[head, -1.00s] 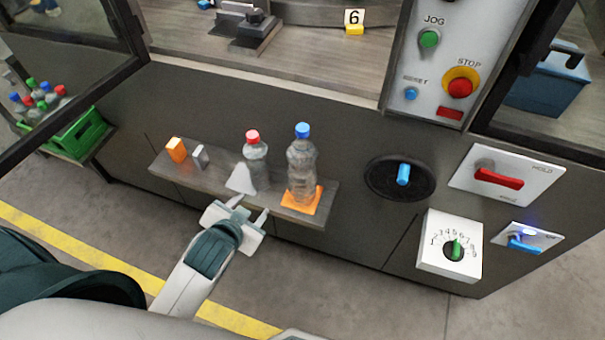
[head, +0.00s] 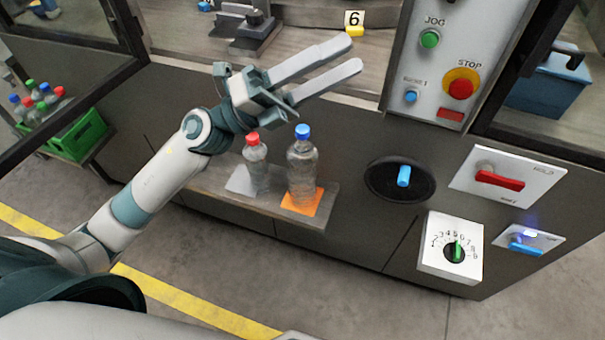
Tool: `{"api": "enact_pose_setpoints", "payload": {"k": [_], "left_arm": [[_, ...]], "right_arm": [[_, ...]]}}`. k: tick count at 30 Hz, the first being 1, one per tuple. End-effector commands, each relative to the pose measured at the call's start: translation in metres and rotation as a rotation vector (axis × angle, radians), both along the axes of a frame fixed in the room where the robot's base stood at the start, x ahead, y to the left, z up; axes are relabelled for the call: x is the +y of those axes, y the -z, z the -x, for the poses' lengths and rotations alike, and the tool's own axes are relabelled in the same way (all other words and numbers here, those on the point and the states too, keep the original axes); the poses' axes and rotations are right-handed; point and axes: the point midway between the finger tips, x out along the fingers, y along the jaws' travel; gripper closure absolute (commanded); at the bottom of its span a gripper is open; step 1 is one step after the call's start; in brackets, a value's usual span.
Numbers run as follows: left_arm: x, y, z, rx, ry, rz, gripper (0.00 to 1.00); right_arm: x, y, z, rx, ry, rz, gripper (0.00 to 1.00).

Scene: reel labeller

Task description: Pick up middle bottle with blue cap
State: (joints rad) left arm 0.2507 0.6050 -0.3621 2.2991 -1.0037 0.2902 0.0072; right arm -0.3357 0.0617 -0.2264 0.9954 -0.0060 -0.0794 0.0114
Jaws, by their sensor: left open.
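A clear bottle with a blue cap (head: 302,172) stands upright on an orange square (head: 318,206) on the small shelf. A shorter clear bottle with a red cap (head: 256,168) stands to its left on a pale square. My left gripper (head: 356,52) is open and empty, with its two fingers pointing right. In the picture it is above and beyond the blue-capped bottle, in front of the machine's opening. My left forearm hides the left part of the shelf. My right gripper is not in view.
The shelf (head: 228,187) sticks out from the dark machine front. To the right are a round knob plate (head: 377,181), a red-handled switch (head: 500,179), a dial box (head: 440,262) and a button panel (head: 429,75). A green crate (head: 86,138) with several bottles stands at left.

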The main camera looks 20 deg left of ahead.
Motion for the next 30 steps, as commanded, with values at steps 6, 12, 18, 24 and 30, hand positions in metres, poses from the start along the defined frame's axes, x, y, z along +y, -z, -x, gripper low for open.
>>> {"api": "enact_pose_setpoints", "payload": {"k": [6,12,18,24,30], "left_arm": [[-0.026,0.038,0.029,-0.32,0.17,-0.543,0.52],[0.016,0.097,0.015,-0.475,0.247,-1.08,0.52],[0.092,0.126,-0.014,-0.486,0.251,-1.513,0.52],[0.138,0.129,-0.027,-0.451,0.24,-1.713,0.52],[0.145,0.129,-0.028,-0.444,0.239,-1.741,0.52]], "right_arm": [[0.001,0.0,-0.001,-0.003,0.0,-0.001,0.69],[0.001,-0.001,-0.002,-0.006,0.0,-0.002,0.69],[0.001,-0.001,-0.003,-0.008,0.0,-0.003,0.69],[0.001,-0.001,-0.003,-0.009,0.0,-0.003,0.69],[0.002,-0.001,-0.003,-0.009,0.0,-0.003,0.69]]}}
